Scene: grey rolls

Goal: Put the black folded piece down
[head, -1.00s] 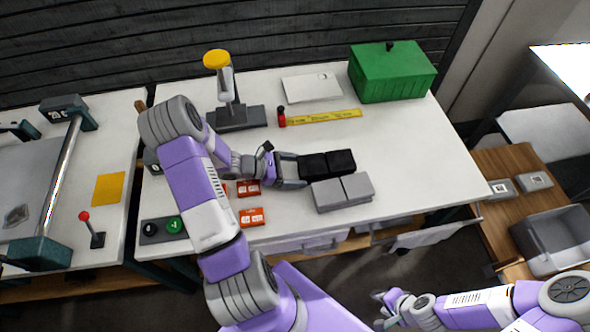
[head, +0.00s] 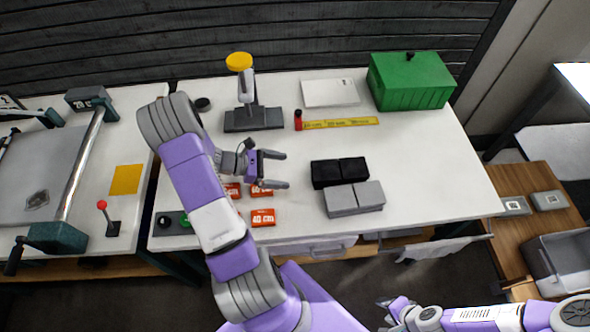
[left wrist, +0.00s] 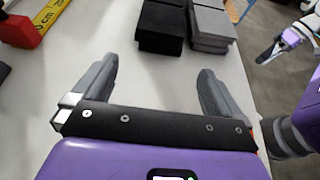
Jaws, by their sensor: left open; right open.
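The black folded piece (head: 340,172) lies on the white table, just behind the grey folded piece (head: 355,198) in the head view. In the left wrist view the black piece (left wrist: 162,26) lies ahead of the fingertips, with the grey piece (left wrist: 211,27) to its right. My left gripper (head: 283,170) is open and empty, to the left of the black piece and apart from it. It also shows in the left wrist view (left wrist: 158,82) with nothing between its fingers. My right gripper (head: 382,310) is open, low in front of the table, away from both pieces.
Orange cards (head: 262,218) lie near my left gripper. A yellow ruler (head: 345,123) with a red end, a yellow-topped stand (head: 253,118), a white plate (head: 330,92) and a green box (head: 412,82) occupy the back. The table's right side (head: 440,170) is clear.

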